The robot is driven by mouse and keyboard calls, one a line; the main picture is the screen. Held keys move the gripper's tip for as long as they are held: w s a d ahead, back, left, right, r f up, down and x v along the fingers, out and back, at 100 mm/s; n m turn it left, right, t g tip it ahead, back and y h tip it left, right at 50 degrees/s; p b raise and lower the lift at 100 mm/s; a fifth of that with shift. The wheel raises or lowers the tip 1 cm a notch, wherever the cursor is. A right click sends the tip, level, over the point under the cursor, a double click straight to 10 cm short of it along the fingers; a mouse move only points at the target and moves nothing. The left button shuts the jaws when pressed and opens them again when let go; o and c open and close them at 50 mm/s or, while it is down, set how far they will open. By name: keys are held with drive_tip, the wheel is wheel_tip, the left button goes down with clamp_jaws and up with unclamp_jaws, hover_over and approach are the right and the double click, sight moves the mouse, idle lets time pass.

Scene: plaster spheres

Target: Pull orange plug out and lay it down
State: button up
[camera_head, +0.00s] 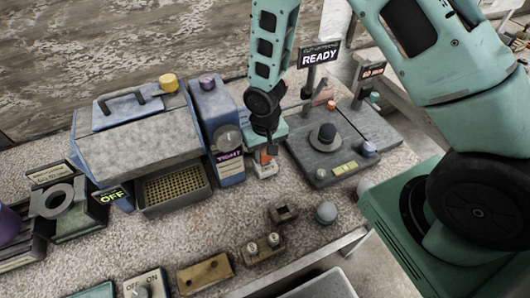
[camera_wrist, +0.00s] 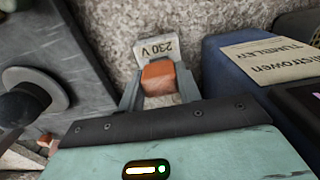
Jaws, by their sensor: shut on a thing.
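The orange plug (camera_wrist: 158,77) is between the two grey fingers of my gripper (camera_wrist: 159,88) in the wrist view. My gripper is shut on it. Just beyond the plug is a pale block marked 230 V (camera_wrist: 157,47). In the head view my gripper (camera_head: 266,147) points down over the orange plug (camera_head: 265,157), with the pale block (camera_head: 265,170) directly beneath. The plug looks close against the block. I cannot tell whether its pins are still in, as the join is hidden.
A blue tumbler machine (camera_head: 228,160) stands close left of my gripper. A grey plate with a dark round knob (camera_head: 325,137) is close right.

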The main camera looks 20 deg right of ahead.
sight(265, 151)
drive_tip(key=shift+r+p, duration=1.2)
drive_tip(key=shift+r, duration=0.6)
